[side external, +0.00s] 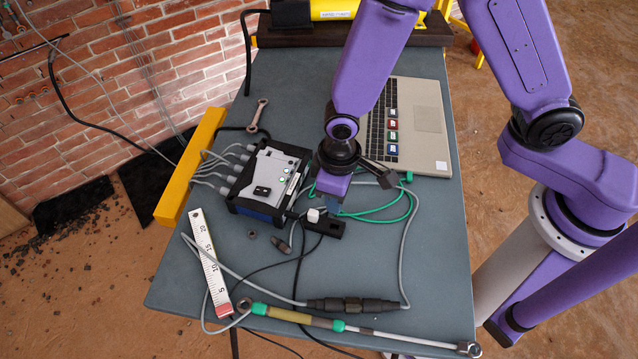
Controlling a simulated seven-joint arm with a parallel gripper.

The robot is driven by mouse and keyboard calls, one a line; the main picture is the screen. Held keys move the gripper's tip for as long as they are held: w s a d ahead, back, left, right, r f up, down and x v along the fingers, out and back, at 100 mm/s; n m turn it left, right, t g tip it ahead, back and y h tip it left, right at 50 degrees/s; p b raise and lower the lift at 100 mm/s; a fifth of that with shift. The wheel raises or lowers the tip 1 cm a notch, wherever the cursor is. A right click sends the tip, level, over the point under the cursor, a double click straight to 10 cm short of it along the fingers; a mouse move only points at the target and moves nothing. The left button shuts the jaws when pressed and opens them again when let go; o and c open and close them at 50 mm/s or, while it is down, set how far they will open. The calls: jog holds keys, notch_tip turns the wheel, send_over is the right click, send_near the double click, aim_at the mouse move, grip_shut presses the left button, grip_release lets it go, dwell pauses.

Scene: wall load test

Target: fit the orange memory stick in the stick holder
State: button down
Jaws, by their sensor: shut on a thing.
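My purple gripper (333,203) points down over the middle of the table, just right of the grey and black connection box. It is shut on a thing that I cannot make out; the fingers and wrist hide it. I see no orange memory stick anywhere else. A small black block (331,229) lies just below the gripper's tips, with a white piece (313,215) at its left; it may be the stick holder. I cannot tell whether the gripper or the held thing touches the block.
The connection box (268,178) with grey cables stands left of the gripper. An open laptop (428,120) lies behind right. Green and grey cables loop beside the gripper.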

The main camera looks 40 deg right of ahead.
jog(key=shift+f, duration=2.65)
jog(key=shift+f, duration=0.85)
dwell(0.7)
jog(key=c, duration=1)
grip_release()
jog(key=c, duration=0.3)
jog(key=shift+c, duration=0.2)
jog(key=shift+r, duration=0.1)
jog(key=shift+r, duration=3.4)
